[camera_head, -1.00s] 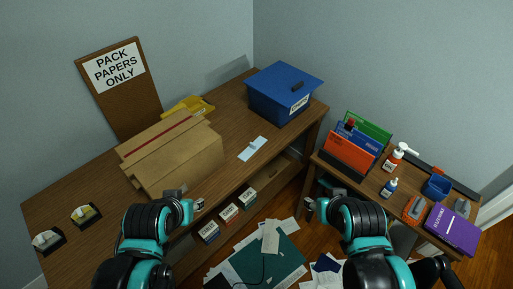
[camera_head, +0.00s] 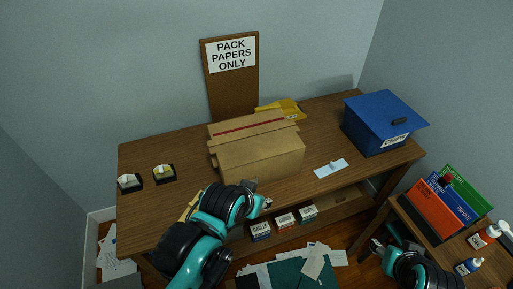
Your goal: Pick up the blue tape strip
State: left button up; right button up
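A pale blue flat strip (camera_head: 331,168) with a small whitish piece on it lies on the wooden desk, right of the cardboard box; it is the only thing here that looks like a blue tape strip. My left gripper (camera_head: 266,203) is at the desk's front edge, below the box and left of the strip, apart from it. My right gripper (camera_head: 376,245) is low at the right, beyond the desk's front edge. Both are too small and dark to tell if their fingers are open.
The cardboard box (camera_head: 262,157) stands mid-desk, with a yellow tray (camera_head: 288,108) behind it. A blue lidded bin (camera_head: 380,128) stands at the right. Two tape dispensers (camera_head: 129,183) (camera_head: 164,174) sit at the left. Small labelled boxes (camera_head: 285,220) are under the desk. Papers (camera_head: 313,262) litter the floor.

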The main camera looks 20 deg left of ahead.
aim_at(332, 167)
jog(key=i+l+u, duration=0.35)
jog(key=i+l, duration=0.3)
jog(key=i, duration=0.15)
